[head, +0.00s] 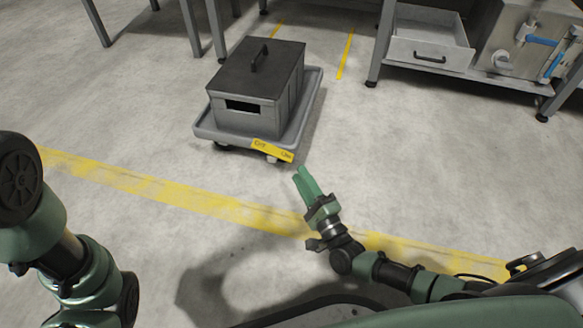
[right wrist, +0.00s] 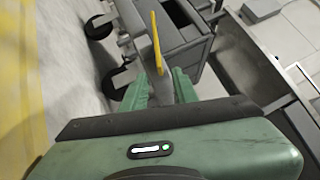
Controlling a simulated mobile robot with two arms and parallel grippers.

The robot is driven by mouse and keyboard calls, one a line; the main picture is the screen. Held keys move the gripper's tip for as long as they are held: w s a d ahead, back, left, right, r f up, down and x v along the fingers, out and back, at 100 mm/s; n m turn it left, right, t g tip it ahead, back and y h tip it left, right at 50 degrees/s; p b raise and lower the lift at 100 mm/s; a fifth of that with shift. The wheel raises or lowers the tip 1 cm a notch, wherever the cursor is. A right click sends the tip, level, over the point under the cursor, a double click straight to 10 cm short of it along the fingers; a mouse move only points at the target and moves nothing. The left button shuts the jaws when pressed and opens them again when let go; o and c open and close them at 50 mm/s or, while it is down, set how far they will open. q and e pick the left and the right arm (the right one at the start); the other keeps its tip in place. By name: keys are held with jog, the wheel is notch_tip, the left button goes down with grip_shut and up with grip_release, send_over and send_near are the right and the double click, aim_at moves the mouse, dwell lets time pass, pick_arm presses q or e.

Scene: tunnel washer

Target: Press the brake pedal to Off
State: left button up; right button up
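The brake pedal (head: 272,150) is a yellow bar with dark lettering on the near edge of a grey wheeled dolly (head: 212,131). The lettering is small; the left word looks like Off. I cannot tell which way the pedal is tipped. In the right wrist view the pedal (right wrist: 156,42) shows as a thin yellow strip just beyond the fingers. My right gripper (head: 304,180) has green fingers and is below and right of the pedal in the head view, apparently not touching it. Its fingers (right wrist: 160,88) look apart in the wrist view. My left gripper is out of view.
A dark-lidded grey box (head: 257,82) with a handle sits on the dolly. A yellow floor line (head: 190,199) crosses in front of it. A bench with a grey drawer (head: 430,50) stands at the back right. The floor around the dolly is clear.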

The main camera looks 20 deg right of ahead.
aim_at(273, 150)
jog(key=b+x, duration=0.2)
jog(key=x, duration=0.3)
jog(key=shift+w, duration=0.2)
grip_shut()
